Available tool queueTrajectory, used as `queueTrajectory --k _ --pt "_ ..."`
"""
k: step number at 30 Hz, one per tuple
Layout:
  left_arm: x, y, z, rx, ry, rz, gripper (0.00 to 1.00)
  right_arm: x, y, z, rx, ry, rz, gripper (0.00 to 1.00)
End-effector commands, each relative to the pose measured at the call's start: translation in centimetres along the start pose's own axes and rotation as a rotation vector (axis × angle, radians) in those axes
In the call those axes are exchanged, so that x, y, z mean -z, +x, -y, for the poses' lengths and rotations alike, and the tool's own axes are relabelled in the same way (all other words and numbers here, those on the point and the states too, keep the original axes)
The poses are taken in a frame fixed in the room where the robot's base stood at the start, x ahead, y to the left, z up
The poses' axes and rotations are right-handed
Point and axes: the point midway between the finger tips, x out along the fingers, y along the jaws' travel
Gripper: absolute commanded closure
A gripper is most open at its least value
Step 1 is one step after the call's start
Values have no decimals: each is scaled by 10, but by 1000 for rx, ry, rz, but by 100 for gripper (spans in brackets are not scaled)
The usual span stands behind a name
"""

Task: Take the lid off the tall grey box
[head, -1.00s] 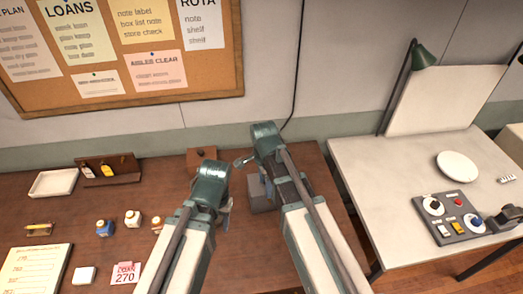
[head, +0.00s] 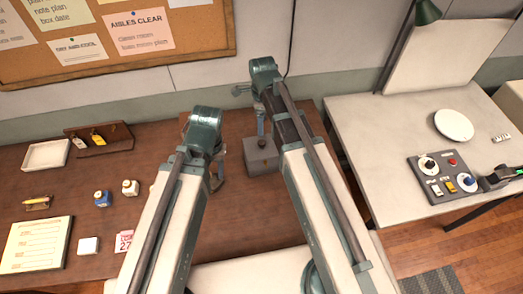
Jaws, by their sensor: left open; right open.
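The grey box (head: 261,164) stands on the brown desk, between my two arms. Its grey lid is on, with a dark round knob (head: 262,143) on top. My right arm partly covers the box's right side. My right gripper (head: 251,107) is open and empty, above and behind the knob in the picture, apart from it as far as I can tell. My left gripper (head: 217,174) is open and empty, to the left of the box and apart from it.
On the brown desk (head: 90,160) are a white tray (head: 46,155), a tag rack (head: 98,143), small bottles (head: 103,199) and a notepad (head: 36,247) at left. A white table (head: 395,140) with a plate (head: 454,125) and a control panel (head: 445,178) stands at right.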

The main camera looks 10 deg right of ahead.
Motion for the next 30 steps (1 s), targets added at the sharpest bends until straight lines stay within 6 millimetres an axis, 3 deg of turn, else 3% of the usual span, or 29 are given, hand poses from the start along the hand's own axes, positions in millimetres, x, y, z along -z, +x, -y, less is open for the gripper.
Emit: queueTrajectory --k 1,7,20,30 --pt "1 16 -2 0 -1 -1 50 0 16 0 0 0 0 28" --pt "3 43 -4 1 1 -1 50 0 43 0 0 -1 0 28" --pt "3 55 -5 1 6 -1 50 0 55 0 0 -1 0 28" --pt "6 94 -8 3 13 -1 50 -2 95 -2 0 -1 0 28"
